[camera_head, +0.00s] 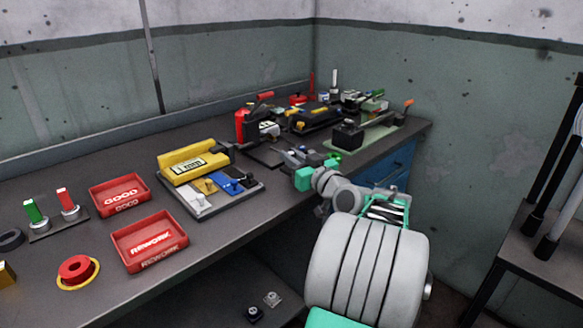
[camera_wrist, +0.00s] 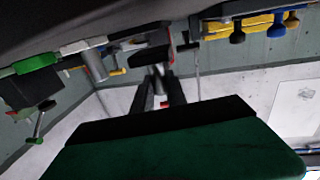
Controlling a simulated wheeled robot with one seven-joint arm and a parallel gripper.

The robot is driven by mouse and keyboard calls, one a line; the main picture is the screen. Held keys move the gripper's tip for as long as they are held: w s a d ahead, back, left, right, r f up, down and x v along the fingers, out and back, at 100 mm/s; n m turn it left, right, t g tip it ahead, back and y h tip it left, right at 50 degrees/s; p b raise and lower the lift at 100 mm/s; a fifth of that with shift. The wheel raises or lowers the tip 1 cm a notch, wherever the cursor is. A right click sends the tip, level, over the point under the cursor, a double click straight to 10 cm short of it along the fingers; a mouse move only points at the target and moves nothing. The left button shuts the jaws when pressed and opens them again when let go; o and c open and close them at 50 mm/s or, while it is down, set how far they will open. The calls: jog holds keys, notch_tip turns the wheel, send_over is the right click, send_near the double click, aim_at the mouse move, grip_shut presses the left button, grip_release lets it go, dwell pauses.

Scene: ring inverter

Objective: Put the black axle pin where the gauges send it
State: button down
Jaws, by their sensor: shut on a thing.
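My gripper (camera_head: 287,157) is over the bench, just right of the gauge board. In the wrist view its fingers (camera_wrist: 159,90) are shut on a small dark piece (camera_wrist: 160,55); it looks like the black axle pin, but its shape is unclear. A yellow gauge unit with a display (camera_head: 188,165) stands on the grey board (camera_head: 205,212), with yellow (camera_head: 205,186) and blue (camera_head: 236,180) handled pieces in front. The red GOOD tray (camera_head: 119,191) and red REWORK tray (camera_head: 149,240) lie left of the board. Both look empty.
A red extinguisher-like object (camera_head: 246,125) and cluttered fixtures (camera_head: 350,135) fill the back right. Bare bench lies along the front edge.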

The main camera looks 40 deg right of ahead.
jog(key=shift+f+b, duration=0.7)
jog(key=shift+f, duration=0.8)
jog(key=c, duration=1.3)
grip_release()
jog(key=shift+c, duration=0.2)
jog(key=shift+r+p, duration=0.1)
jog(key=shift+p, duration=0.25)
